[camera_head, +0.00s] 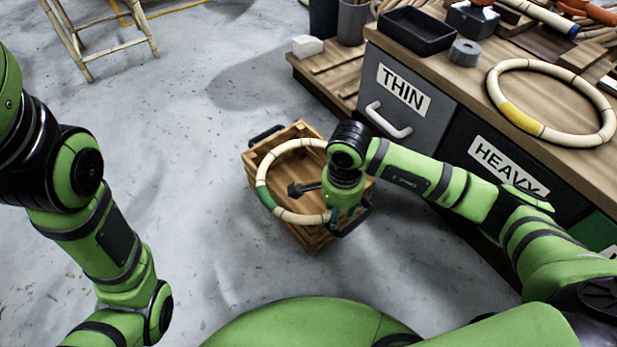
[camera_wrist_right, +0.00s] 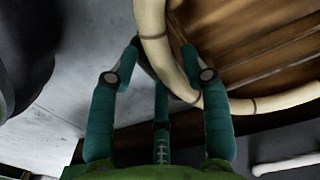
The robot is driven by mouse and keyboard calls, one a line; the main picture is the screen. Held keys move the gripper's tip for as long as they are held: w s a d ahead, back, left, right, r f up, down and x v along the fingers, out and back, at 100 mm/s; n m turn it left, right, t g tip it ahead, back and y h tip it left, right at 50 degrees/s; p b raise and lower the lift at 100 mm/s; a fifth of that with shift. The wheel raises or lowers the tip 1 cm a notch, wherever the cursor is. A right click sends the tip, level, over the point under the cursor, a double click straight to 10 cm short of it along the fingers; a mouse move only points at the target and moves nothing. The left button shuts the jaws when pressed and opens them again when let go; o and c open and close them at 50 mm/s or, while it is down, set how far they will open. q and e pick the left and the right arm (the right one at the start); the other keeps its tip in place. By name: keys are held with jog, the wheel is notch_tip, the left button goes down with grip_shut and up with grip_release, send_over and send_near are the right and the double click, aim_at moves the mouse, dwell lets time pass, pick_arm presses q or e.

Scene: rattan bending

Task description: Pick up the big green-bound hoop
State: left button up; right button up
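The big hoop (camera_head: 290,148) is pale rattan with a green binding (camera_head: 265,197) on its left side. It lies in or across the top of a wooden slatted crate (camera_head: 308,236) on the floor. My right gripper (camera_head: 340,217) is over the hoop's right side and hides part of it. In the right wrist view, its teal fingers (camera_wrist_right: 162,48) stand apart, with the hoop (camera_wrist_right: 160,50) passing through the space between them, crossing close to the right finger. The gripper looks open. My left arm is at the left of the head view, with its gripper out of frame.
A workbench (camera_head: 447,62) with THIN and HEAVY drawers stands right of the crate. A yellow-bound hoop (camera_head: 521,119), a black tray (camera_head: 417,31) and a grey roll (camera_head: 464,53) lie on it. A bamboo stool frame (camera_head: 108,22) stands far left. The floor left of the crate is clear.

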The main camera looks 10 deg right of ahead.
grip_shut()
